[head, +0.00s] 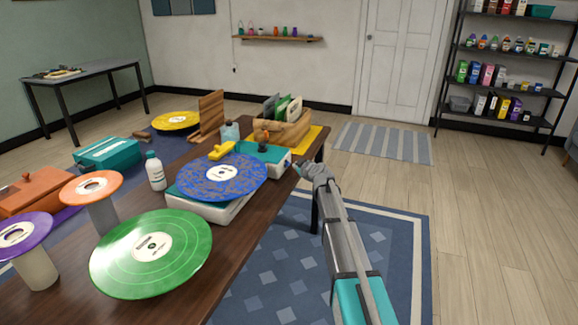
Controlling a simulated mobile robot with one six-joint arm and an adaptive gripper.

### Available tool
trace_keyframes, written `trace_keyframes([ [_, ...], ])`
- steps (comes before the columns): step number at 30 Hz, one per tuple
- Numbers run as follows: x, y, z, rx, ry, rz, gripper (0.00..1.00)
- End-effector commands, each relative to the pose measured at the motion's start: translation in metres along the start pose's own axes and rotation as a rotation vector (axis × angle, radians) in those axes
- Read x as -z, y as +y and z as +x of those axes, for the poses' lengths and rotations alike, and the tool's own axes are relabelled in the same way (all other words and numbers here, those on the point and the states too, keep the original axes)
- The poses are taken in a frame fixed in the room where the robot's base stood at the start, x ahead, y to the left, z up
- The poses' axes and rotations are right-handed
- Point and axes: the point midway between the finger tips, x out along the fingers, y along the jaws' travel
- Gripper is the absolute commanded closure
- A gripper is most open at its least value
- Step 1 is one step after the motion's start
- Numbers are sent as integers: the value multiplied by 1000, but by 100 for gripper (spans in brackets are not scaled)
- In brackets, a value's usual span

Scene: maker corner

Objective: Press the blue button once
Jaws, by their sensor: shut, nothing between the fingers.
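No blue button can be made out in the head view; it may be hidden or too small to tell. A white box with a teal top (279,161) sits near the table's right edge, and its details are small. My gripper (299,170) is shut and empty, just right of this box at the table's edge. I cannot tell if it touches the box. A blue record (205,184) with a white label lies on a white player (206,213) to the left of the box.
The dark wooden table (262,224) also holds a green record (125,262), a white bottle (155,171), a yellow object (221,150) and a wooden crate (286,131). Purple and orange (92,187) records stand on supports at left. Floor at right is clear.

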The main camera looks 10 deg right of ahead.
Motion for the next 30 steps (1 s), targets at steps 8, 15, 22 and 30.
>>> trace_keyframes([
  [8, -1, 1, -2, 0, 0, 0, 100],
  [15, -8, 7, -11, 0, -1, 0, 100],
  [22, -16, 16, -23, -1, -1, 2, 100],
  [30, -24, 24, -34, 0, 0, 1, 100],
])
